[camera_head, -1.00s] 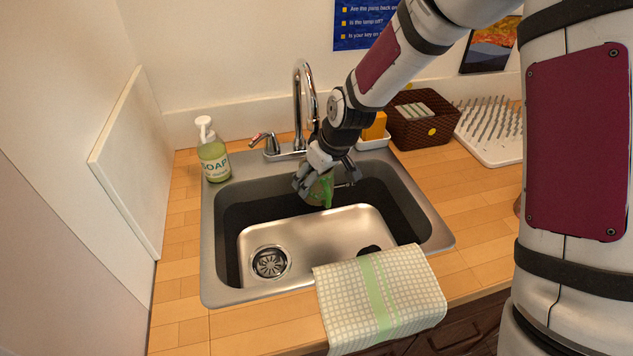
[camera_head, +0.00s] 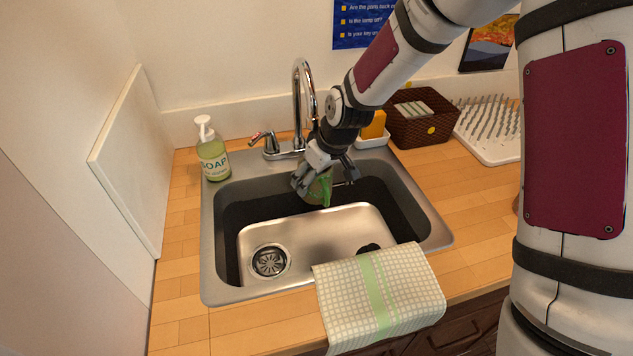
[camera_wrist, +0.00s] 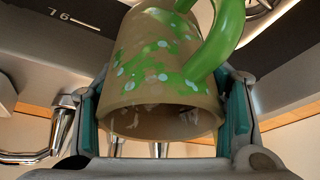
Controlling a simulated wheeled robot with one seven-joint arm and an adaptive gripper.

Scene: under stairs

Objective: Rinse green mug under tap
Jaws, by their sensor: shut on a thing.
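The green mug (camera_head: 319,188), tan with green patches, pale dots and a green handle, is in my gripper (camera_head: 318,179) over the back of the sink. In the wrist view the mug (camera_wrist: 158,65) sits between the two finger pads of my gripper (camera_wrist: 165,110), its open rim facing the camera and the handle at upper right. The chrome tap (camera_head: 300,90) stands behind the sink (camera_head: 213,255), its spout partly hidden by my arm. The tap's lever (camera_head: 262,138) is to its left. I cannot make out any water running.
A soap bottle (camera_head: 213,155) stands at the sink's back left. A checked towel (camera_head: 345,300) hangs over the front edge. A brown basket (camera_head: 420,128), a sponge in a dish (camera_head: 374,126) and a white drying rack (camera_head: 495,145) stand at right.

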